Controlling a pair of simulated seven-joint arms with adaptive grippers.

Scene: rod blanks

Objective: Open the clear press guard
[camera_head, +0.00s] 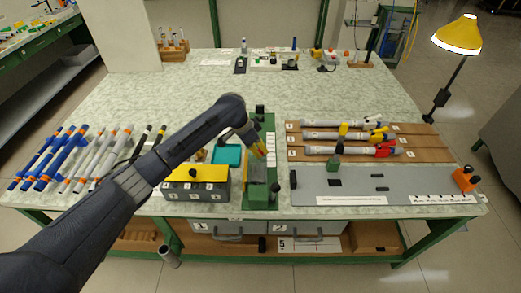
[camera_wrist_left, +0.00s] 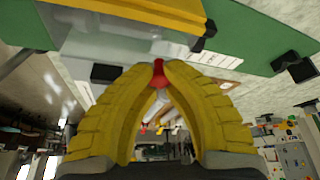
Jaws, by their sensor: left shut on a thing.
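My left gripper (camera_head: 259,151) is over the green press (camera_head: 262,199) in the middle front of the bench. In the left wrist view its yellow fingers (camera_wrist_left: 158,80) are shut on a small red knob (camera_wrist_left: 158,68). The clear press guard (camera_wrist_left: 105,45) shows there as a pale see-through panel, next to the knob and below a yellow bar. In the head view the guard is mostly hidden by my gripper and hard to make out, so I cannot tell its angle. My right gripper is in neither view.
A black box with a yellow top (camera_head: 196,173) and a teal tray (camera_head: 227,155) stand left of the press. Blue and grey rods lie at far left. A brown rack (camera_head: 420,143) with rods and a grey plate (camera_head: 408,183) lie right. The bench's back half is largely clear.

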